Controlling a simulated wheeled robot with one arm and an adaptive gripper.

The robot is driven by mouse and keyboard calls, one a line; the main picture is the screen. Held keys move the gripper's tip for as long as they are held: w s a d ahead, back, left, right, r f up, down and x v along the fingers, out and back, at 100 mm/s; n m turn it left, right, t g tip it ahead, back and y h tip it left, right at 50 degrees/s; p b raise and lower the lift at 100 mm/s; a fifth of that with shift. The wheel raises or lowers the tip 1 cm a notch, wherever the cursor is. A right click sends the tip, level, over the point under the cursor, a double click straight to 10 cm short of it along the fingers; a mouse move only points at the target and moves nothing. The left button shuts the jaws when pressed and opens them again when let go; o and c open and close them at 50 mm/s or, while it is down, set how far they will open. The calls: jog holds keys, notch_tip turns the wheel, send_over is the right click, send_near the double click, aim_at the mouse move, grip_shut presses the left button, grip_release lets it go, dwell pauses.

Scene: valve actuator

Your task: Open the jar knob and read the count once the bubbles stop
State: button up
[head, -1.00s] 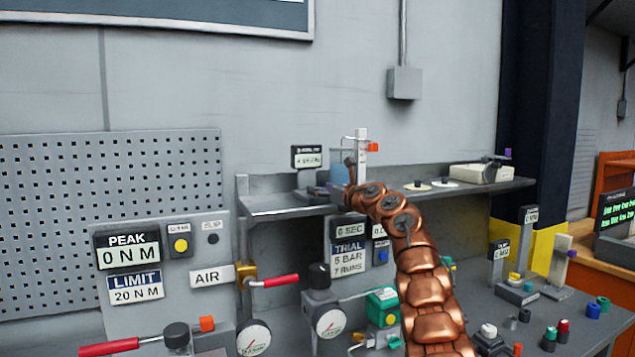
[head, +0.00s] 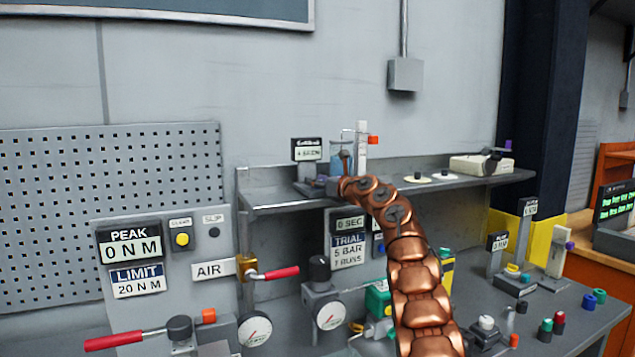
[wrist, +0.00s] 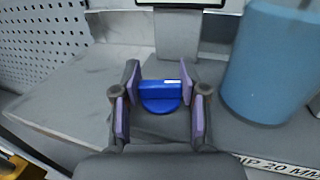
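A blue knob (wrist: 160,97) with a raised grip bar sits low on the shelf in the wrist view. My gripper (wrist: 160,84) has its two purple-padded fingers apart, one on each side of the knob; I see no firm contact. The blue jar (wrist: 275,65) stands just right of the gripper. In the head view the jar (head: 341,157) is partly hidden behind my copper arm and a white upright post. The knob cannot be made out there. A small display (head: 308,150) stands left of the jar; its count is too small to read surely. Bubbles cannot be made out.
The grey shelf (head: 275,203) has discs and a pale device (head: 482,164) to the right. Below are red-handled valves, gauges (head: 329,315) and a panel reading PEAK 0 NM (head: 129,242). A display stem (wrist: 177,35) stands behind the knob. Shelf left of the knob is clear.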

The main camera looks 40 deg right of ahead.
jog(key=c, duration=0.5)
jog(key=shift+f+h+b, duration=0.15)
jog(key=shift+h+b, duration=0.15)
jog(key=shift+b, duration=0.5)
jog(key=shift+a+m+h+b, duration=0.1)
jog(key=shift+m+h+b, duration=0.4)
jog(key=shift+b, duration=0.65)
jog(key=shift+m+g+h+b, duration=0.3)
jog(key=shift+m+h+b, duration=0.45)
jog(key=shift+h, duration=0.25)
jog(key=shift+m+h, duration=0.35)
jog(key=shift+h, duration=0.25)
jog(key=o, duration=1.1)
jog(key=shift+o, duration=0.2)
jog(key=shift+s, duration=0.1)
